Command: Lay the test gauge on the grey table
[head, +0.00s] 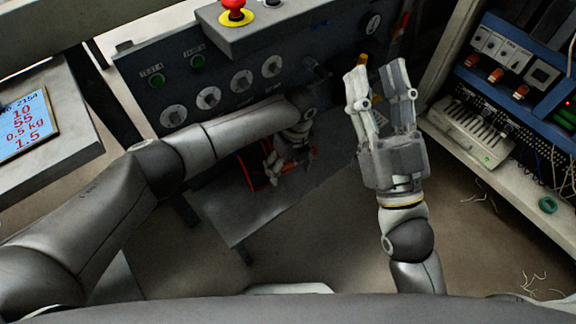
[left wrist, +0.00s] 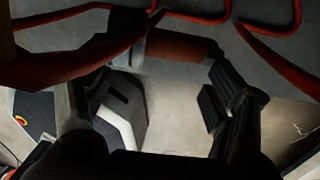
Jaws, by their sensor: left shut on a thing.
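My left gripper (head: 288,160) is low over the grey table (head: 245,212), in front of the blue-grey panel. It is shut on a red-brown cylindrical thing, which shows between the dark fingers in the left wrist view (left wrist: 182,46). I take it for the test gauge, but its face is hidden. Red-orange parts show beside the gripper on the left (head: 252,170). I cannot tell whether the held thing touches the table. My right gripper (head: 383,85) is raised to the right of the table, fingers apart and empty.
The blue-grey control panel (head: 225,85) with knobs and a red stop button (head: 233,10) stands behind the table. A rack with switches and cables (head: 510,75) is at right. A display (head: 25,120) is at left. Red hoses (left wrist: 190,15) cross the wrist view. The table's front is bare.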

